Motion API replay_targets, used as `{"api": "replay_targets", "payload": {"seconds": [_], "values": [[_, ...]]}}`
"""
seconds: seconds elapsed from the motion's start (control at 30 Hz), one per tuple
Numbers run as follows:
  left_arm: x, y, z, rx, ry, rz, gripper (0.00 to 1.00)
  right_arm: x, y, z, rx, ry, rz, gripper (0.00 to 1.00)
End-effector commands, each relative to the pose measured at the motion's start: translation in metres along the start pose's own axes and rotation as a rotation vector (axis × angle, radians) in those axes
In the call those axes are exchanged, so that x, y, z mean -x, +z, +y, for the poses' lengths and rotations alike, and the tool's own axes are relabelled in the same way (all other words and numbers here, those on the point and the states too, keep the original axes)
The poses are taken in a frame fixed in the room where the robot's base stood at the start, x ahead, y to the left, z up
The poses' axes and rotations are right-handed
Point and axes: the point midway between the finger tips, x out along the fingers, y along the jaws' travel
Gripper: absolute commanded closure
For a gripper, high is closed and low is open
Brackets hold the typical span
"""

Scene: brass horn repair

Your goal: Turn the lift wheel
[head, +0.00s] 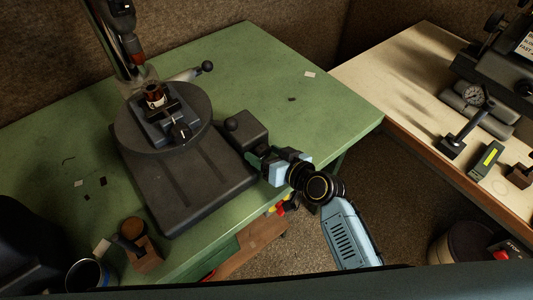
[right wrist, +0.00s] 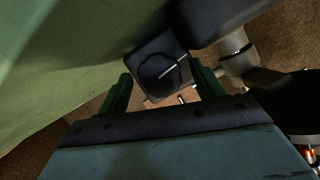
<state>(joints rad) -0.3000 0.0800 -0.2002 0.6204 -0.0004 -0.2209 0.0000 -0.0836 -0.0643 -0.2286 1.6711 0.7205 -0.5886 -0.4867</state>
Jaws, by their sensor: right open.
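A dark drill-press-like machine stands on the green bench, with a base (head: 185,185), a round table (head: 125,130) and a dark box (head: 248,130) at its right side. In the right wrist view a black round wheel or knob (right wrist: 160,75) with a white line sits on a dark square face; I take it for the lift wheel. My right gripper (head: 259,157) is beside the box at the bench edge. In the right wrist view its two fingers (right wrist: 162,84) are open, with the wheel showing between them. Contact cannot be told. My left gripper is not in view.
The green bench (head: 285,90) is mostly clear at the back right. A cup (head: 88,274) and a wooden block (head: 146,256) stand at its front left.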

Motion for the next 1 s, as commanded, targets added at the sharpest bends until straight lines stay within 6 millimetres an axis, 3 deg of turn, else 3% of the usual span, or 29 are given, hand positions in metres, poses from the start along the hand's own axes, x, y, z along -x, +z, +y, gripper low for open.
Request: {"api": "replay_targets", "payload": {"seconds": [0.17,0.5,1.0], "values": [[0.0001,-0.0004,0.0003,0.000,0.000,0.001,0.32,0.0002,-0.0002,0.0000,0.000,0.000,0.000,0.34],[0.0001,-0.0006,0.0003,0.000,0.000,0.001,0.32,0.0004,-0.0001,0.0001,0.000,0.000,0.000,0.76],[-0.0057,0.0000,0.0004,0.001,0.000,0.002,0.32,0.0002,0.0007,0.0028,-0.154,-0.060,-0.013,0.76]]}}
